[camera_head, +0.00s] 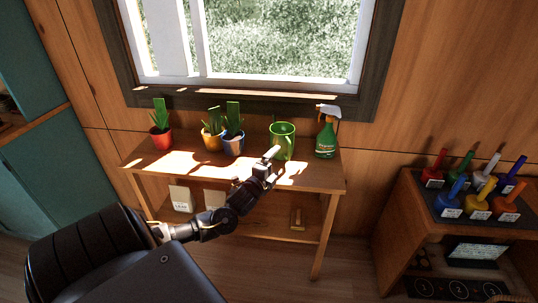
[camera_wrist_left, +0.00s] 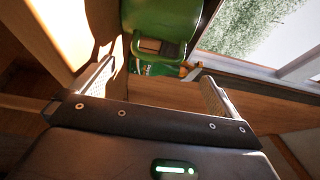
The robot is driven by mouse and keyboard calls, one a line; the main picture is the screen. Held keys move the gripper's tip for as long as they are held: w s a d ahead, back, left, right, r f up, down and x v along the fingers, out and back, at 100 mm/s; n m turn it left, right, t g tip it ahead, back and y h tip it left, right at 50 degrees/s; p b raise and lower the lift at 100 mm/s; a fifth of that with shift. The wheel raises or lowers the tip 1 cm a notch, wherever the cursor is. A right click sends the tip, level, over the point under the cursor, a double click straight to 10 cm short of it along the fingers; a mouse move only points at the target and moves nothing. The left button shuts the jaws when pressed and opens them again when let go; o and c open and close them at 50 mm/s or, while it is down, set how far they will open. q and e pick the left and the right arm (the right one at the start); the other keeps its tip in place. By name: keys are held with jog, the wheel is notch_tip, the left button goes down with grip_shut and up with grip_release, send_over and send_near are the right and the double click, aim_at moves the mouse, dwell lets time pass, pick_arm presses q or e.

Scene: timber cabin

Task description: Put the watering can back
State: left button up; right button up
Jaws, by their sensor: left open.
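The green watering can (camera_head: 283,140) stands upright on the wooden table (camera_head: 310,178) below the window, left of a green spray bottle (camera_head: 326,138). My left gripper (camera_head: 270,156) is open just in front of the can, on its near left side. In the left wrist view the can (camera_wrist_left: 163,18) is at the top, beyond the two spread fingers (camera_wrist_left: 155,88), with its handle towards me. Nothing is held; I cannot tell whether a finger touches the can. My right gripper is out of view.
Potted plants in red (camera_head: 161,138), yellow (camera_head: 212,138) and blue (camera_head: 233,143) pots stand on the table's left. The table's front right is clear.

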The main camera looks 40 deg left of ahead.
pick_arm(q)
jog(key=v, duration=0.3)
jog(key=shift+s, duration=0.3)
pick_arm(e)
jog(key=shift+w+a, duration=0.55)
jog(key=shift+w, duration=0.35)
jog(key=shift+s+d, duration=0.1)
